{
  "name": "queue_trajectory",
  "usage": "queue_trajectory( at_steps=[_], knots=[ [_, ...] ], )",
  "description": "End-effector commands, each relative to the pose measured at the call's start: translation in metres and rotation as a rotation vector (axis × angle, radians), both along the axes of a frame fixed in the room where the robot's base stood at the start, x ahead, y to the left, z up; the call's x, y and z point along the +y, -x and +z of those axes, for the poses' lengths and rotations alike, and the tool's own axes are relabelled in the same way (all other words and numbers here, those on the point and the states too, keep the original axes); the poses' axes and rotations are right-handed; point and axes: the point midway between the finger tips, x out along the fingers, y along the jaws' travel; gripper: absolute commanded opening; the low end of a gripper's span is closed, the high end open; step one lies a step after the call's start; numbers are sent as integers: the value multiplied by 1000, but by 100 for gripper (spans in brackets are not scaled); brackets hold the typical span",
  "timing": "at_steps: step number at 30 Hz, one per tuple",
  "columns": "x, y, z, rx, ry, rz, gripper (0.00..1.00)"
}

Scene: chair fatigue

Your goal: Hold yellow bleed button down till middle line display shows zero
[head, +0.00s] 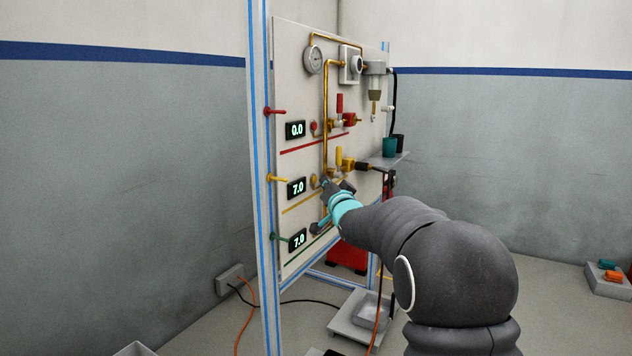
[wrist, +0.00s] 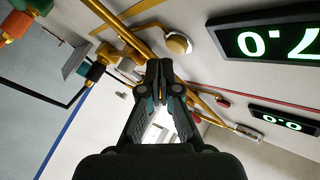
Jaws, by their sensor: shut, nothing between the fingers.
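The yellow bleed button (head: 314,181) is a round knob on the upright panel, right of the middle display (head: 296,187), which reads 7.0. In the wrist view the button (wrist: 178,43) is just above and right of my fingertips, and the middle display (wrist: 268,41) appears rotated. My gripper (head: 325,184) is shut and empty, close to the button. In the wrist view my gripper (wrist: 159,66) shows its fingertips together, with a small gap to the button in the picture. I cannot tell the depth between them.
The upper display (head: 296,130) reads 0.0 and the lower display (head: 298,240) reads 7.0. A yellow valve handle (head: 339,156) and brass pipe (head: 325,110) are close to my gripper. A shelf (head: 388,159) with dark cups juts out at right.

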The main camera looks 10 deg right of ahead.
Motion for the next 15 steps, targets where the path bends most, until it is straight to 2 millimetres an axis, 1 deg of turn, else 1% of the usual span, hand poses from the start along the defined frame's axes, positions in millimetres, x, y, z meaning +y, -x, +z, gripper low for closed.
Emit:
queue_trajectory(
  at_steps=[9, 15],
  knots=[
    [7, -5, 0, -1, 0, 1, 0],
    [7, -6, 0, 0, 0, 0, 0]
  ],
)
